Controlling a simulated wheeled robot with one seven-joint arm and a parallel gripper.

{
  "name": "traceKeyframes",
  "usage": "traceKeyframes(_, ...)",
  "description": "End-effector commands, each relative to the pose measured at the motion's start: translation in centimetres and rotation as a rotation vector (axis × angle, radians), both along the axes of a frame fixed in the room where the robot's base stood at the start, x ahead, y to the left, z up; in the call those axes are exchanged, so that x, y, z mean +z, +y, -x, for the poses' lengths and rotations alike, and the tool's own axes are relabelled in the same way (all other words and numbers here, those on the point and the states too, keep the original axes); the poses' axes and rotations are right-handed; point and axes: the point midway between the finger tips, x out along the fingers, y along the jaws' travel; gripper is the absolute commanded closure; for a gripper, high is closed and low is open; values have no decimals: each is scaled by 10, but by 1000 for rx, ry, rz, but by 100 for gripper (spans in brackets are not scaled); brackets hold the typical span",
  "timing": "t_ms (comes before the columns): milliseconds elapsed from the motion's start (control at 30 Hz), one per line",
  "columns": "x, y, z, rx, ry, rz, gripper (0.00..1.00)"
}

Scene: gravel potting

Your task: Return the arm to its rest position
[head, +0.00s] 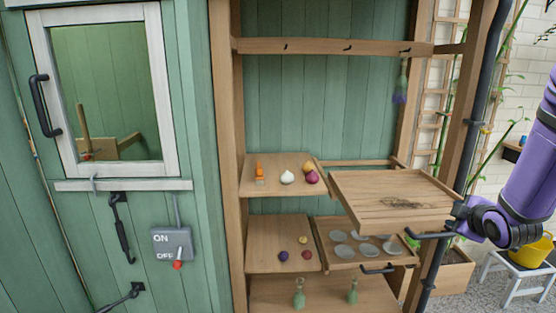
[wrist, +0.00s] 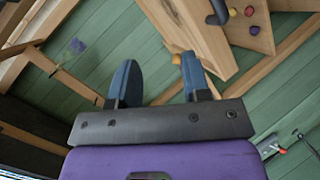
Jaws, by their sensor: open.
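My gripper (head: 462,213) is at the right in the head view, on the end of my purple arm. It looks close to the front right corner of a pulled-out wooden drawer (head: 375,185) and its dark handle (head: 428,235); I cannot tell whether they touch. In the wrist view my gripper (wrist: 157,68) has its two blue fingers wide apart with nothing between them. A wooden board (wrist: 215,45) with a dark handle (wrist: 218,13) shows beyond the fingers.
Shelves hold an orange item (head: 259,169), a white bulb (head: 287,177), small round items and green bottles (head: 299,296). A lower tray (head: 345,251) holds grey discs. A switch box (head: 172,244) hangs at left. A yellow bucket (head: 531,250) stands on a stool (head: 515,272) at right.

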Motion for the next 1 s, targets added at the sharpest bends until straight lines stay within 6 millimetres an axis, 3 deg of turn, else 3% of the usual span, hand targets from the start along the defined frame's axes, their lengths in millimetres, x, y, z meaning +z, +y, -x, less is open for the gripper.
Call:
traceKeyframes(33, 14, 6, 3, -22, 7, -34, 56)
traceKeyframes(267, 58, 31, 27, -162, 87, -220, 56)
traceKeyframes(467, 92, 56, 61, -281, 160, -383, 56)
traceKeyframes(767, 135, 101, 132, -450, 282, -616, 56)
traceKeyframes(1000, 160, 137, 204, -582, 393, -774, 56)
